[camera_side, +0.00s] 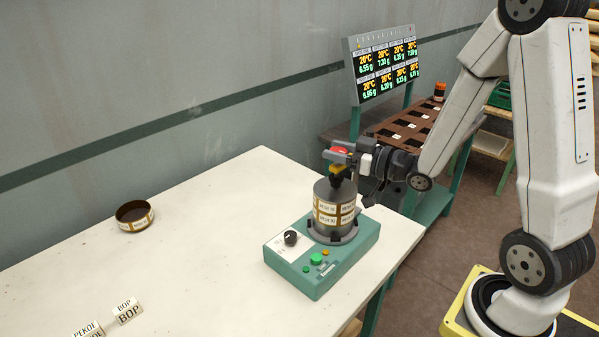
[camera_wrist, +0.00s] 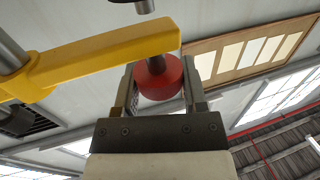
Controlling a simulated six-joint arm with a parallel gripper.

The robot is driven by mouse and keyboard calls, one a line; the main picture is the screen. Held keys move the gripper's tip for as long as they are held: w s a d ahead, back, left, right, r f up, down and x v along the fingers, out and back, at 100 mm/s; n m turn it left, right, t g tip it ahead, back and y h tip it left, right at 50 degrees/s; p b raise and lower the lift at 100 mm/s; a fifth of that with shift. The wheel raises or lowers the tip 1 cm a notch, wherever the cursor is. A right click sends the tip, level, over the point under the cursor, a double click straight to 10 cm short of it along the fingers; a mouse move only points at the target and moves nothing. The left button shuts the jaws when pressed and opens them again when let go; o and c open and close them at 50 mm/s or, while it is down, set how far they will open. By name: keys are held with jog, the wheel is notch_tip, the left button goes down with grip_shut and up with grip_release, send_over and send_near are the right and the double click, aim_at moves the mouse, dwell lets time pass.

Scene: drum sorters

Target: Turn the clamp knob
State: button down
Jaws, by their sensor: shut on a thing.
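The red clamp knob (camera_side: 340,150) is at the top of the stack of sieve drums (camera_side: 333,207). In the wrist view the red knob (camera_wrist: 160,78) sits between my two fingers, beside a yellow clamp bar (camera_wrist: 105,62). The yellow bar also shows just under the knob in the side view (camera_side: 337,169). My gripper (camera_side: 343,155) reaches in from the right and is shut on the knob. The drums stand upright on a green machine base (camera_side: 318,278). Part of the clamp is hidden behind my gripper.
The base has a black dial (camera_side: 291,237) and a green button (camera_side: 316,259). A round dark pan (camera_side: 134,215) and label blocks (camera_side: 128,310) are on the white table (camera_side: 200,260), whose left part is mostly clear. A display board (camera_side: 385,65) stands behind.

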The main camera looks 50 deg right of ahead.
jog(key=shift+c, duration=0.7)
grip_release()
jog(key=shift+n+g+y, duration=0.4)
jog(key=shift+n+y, duration=0.4)
jog(key=shift+y, duration=0.4)
